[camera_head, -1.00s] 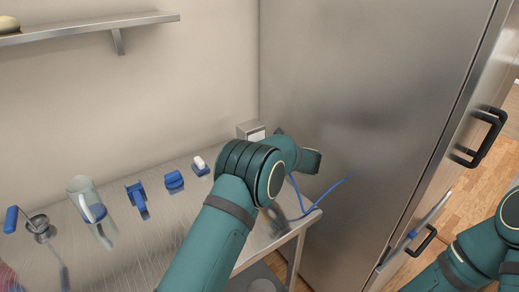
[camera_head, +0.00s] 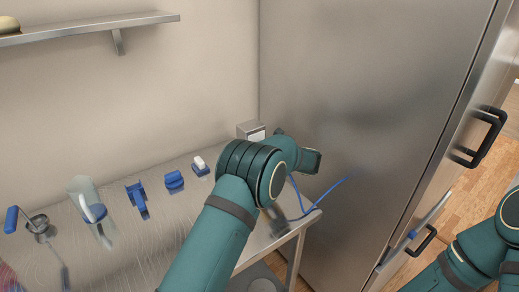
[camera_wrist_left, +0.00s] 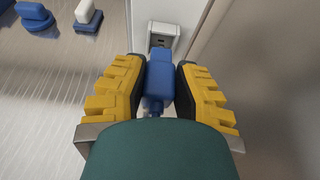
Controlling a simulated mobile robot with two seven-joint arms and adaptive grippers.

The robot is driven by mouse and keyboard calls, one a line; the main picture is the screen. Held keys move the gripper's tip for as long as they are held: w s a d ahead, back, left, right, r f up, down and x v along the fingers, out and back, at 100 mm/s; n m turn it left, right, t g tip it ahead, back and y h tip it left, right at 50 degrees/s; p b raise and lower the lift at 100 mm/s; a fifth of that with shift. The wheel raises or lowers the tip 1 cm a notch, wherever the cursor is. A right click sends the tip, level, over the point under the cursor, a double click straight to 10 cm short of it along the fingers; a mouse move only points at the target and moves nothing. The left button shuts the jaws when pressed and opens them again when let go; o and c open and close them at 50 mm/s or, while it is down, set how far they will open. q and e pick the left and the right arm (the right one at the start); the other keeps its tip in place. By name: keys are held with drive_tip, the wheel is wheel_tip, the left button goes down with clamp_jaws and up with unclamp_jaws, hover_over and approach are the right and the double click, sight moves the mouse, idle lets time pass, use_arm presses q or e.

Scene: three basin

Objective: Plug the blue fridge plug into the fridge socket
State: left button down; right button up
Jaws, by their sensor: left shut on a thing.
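The blue fridge plug (camera_wrist_left: 158,78) is between the yellow pads of my left gripper (camera_wrist_left: 160,68) in the left wrist view. The gripper is shut on it. The fridge socket (camera_wrist_left: 163,35), a grey metal box with a dark slotted face, is just ahead of the plug's tip; they look apart. In the head view the socket box (camera_head: 250,130) stands in the back corner, and my left arm hides the gripper and plug. The blue cord (camera_head: 322,198) runs from behind my arm to the fridge (camera_head: 350,110). Only part of my right arm shows; its gripper is out of view.
A steel table (camera_head: 140,250) carries a blue-handled tool (camera_head: 12,218), a glass jug (camera_head: 85,195) and several blue items (camera_head: 136,192) left of my arm. Black handles (camera_head: 487,138) stick out from the fridge door. A shelf (camera_head: 100,25) is above.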

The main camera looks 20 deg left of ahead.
use_arm(q)
drive_tip(key=shift+w+a, duration=0.1)
drive_tip(key=shift+a, duration=0.05)
idle(0.4)
drive_tip(key=shift+w+a, duration=0.8)
drive_tip(key=shift+a, duration=0.2)
drive_tip(key=c, duration=0.8)
unclamp_jaws()
drive_tip(key=v, duration=1.2)
